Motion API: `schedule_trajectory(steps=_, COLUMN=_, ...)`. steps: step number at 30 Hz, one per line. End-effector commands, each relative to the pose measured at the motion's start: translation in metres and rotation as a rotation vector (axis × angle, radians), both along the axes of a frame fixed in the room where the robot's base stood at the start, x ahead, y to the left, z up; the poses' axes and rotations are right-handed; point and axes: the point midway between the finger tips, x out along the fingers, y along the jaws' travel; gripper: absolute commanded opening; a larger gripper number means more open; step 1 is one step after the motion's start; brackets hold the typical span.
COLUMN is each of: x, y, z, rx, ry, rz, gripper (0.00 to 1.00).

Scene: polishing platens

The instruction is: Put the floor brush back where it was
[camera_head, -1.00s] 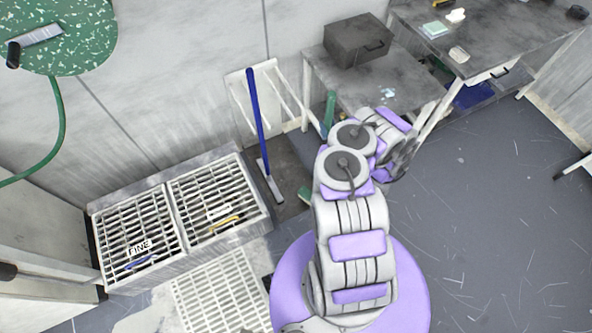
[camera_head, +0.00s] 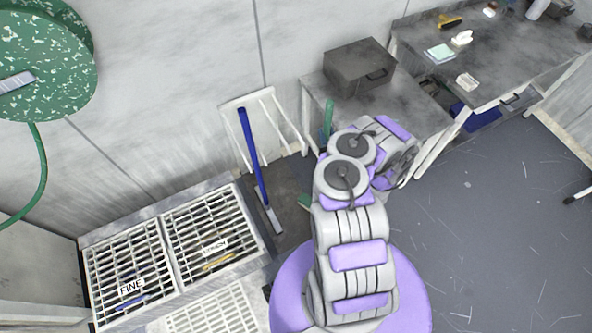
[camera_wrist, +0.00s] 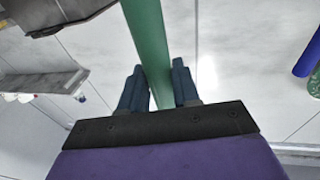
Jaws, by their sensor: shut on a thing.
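The floor brush has a green handle (camera_wrist: 150,40), which runs between the two dark fingers of my gripper (camera_wrist: 158,88) in the wrist view. The fingers are shut on it. In the head view the upper handle (camera_head: 328,116) shows just left of my arm, and a green lower part (camera_head: 305,201) shows near the floor; my arm hides the gripper and the stretch between. The brush stands roughly upright, right of a white wall rack (camera_head: 232,104). A blue-handled tool (camera_head: 252,150) with a pale flat head leans at that rack.
Two grated basins (camera_head: 130,270) stand left of the rack. A grey bench (camera_head: 400,100) with a dark box (camera_head: 358,66) stands close behind the brush and my arm. A longer worktable (camera_head: 490,55) is at the right. Open floor (camera_head: 500,210) lies right of me.

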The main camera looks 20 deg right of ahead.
Motion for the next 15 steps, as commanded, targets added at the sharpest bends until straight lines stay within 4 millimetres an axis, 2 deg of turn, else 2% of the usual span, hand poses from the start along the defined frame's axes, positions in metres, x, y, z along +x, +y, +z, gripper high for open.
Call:
schedule_trajectory(steps=8, x=0.042, y=0.02, z=-0.007, rx=0.0, ry=-0.003, rz=0.01, gripper=0.0)
schedule_trajectory(steps=15, x=0.088, y=0.032, z=-0.012, rx=0.005, ry=-0.007, rz=0.009, gripper=0.0)
